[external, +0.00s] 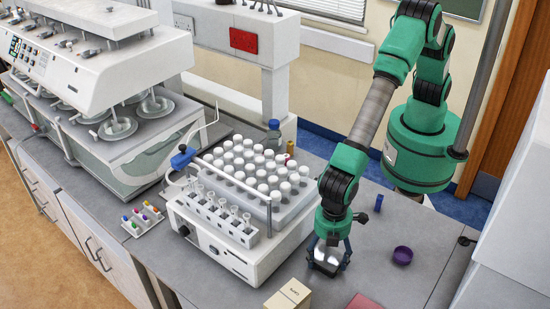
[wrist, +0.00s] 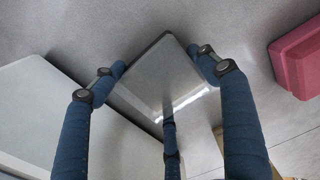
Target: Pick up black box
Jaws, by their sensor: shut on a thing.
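The black box (wrist: 150,82) lies between my fingers in the wrist view. Its top is glossy and reflects pale grey, and its rim is dark. In the external view the box (external: 326,259) is a small patch, bright on top, under my wrist and partly hidden by the fingers. My gripper (external: 328,262) points down at the bench, right of the white instrument. In the wrist view my gripper (wrist: 162,65) is shut on the box, with blue fingers against opposite sides. I cannot tell whether the box touches the bench.
The white instrument (external: 222,252) with several vials stands close on the left. A cream carton (external: 288,297) and a red box (external: 364,302) are near the front edge. A purple dish (external: 402,255) and a small blue object (external: 378,202) are to the right, with bare bench between.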

